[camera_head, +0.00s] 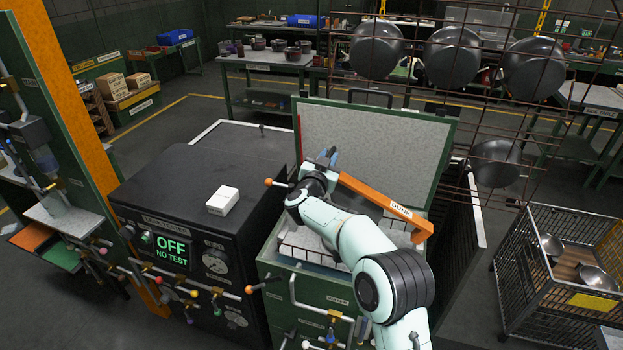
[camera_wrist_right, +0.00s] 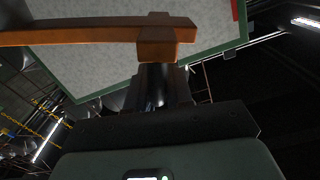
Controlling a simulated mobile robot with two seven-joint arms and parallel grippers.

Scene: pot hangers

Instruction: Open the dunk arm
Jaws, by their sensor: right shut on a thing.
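The dunk arm, an orange bar labelled DUNK (camera_head: 385,203), runs slantwise over the green tank (camera_head: 330,290), from upper left to lower right. In the right wrist view the orange bar (camera_wrist_right: 80,33) comes in from the left and ends in an orange block above a dark grip. My right gripper (camera_head: 328,162) is at the bar's upper left end, partly hidden by my wrist. In the wrist view its dark fingers (camera_wrist_right: 163,90) are closed around the dark grip under the block. My left gripper is not in view.
The tank's grey-faced lid (camera_head: 375,140) stands raised behind the bar. A black tester box (camera_head: 200,195) showing OFF NO TEST stands at left with a white block (camera_head: 223,200) on top. Pans (camera_head: 452,57) hang on a wire rack at upper right. A mesh cart (camera_head: 540,285) stands at right.

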